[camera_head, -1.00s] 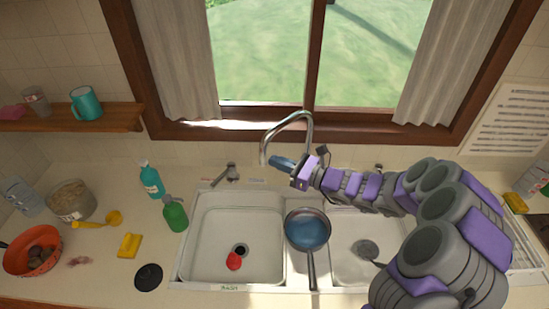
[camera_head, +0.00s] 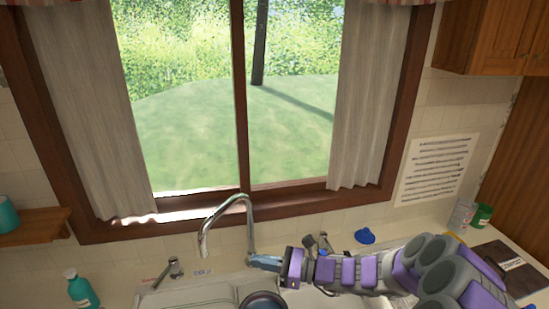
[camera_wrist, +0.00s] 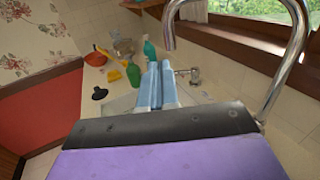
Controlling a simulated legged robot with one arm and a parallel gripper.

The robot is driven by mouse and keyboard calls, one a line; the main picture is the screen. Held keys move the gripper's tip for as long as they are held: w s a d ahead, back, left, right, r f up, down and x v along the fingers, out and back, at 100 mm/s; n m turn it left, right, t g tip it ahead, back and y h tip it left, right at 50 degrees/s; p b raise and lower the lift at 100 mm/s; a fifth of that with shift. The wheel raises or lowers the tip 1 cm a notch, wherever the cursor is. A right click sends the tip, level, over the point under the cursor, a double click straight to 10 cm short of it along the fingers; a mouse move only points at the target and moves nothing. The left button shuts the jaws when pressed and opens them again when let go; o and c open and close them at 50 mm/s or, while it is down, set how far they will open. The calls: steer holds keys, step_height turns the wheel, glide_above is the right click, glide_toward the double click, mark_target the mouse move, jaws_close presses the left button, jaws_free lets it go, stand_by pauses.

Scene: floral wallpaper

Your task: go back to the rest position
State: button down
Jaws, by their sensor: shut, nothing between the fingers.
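My gripper (camera_head: 262,262) is at the end of my purple and grey arm, over the sink near the faucet in the head view. In the wrist view my gripper's two blue fingers (camera_wrist: 157,86) are together with nothing between them. The curved metal faucet (camera_head: 228,215) stands just left of and behind the fingers in the head view. In the wrist view the faucet (camera_wrist: 288,75) rises at the right, close to my gripper. I cannot tell whether they touch.
A dark pan (camera_head: 263,300) is partly visible below my gripper. A teal bottle (camera_head: 82,290) stands left of the sink (camera_head: 190,292). A blue object (camera_head: 365,236) lies behind my arm near the wall. In the wrist view an orange bowl (camera_wrist: 96,58) and a green bottle (camera_wrist: 134,74) are on the counter.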

steer(key=s+a+r+n+g+h+b, duration=0.1)
steer(key=s+n+g+h+b, duration=0.2)
steer(key=s+n, duration=0.55)
steer(key=s+a+r+n+g+h, duration=0.1)
steer(key=s+r+n+g+h, duration=0.3)
steer(key=s, duration=0.8)
steer(key=s+d+f+n+h+b, duration=0.1)
steer(key=s+d+f+n+h, duration=0.1)
steer(key=s+d, duration=0.3)
steer(key=s+d+f+n+t+h+b, duration=0.1)
steer(key=s+d+f+n+h+b, duration=0.1)
steer(key=s+d+h, duration=0.3)
steer(key=s+d+f+n+h+b, duration=0.1)
steer(key=s+d+f+n+h, duration=0.2)
steer(key=d, duration=0.8)
steer(key=shift+s+d+f+t+h, duration=0.3)
steer(key=shift+s+f+t, duration=0.1)
steer(key=shift+s, duration=0.8)
steer(key=shift+a+n, duration=0.25)
steer(key=shift+a, duration=0.05)
steer(key=shift+d, duration=0.2)
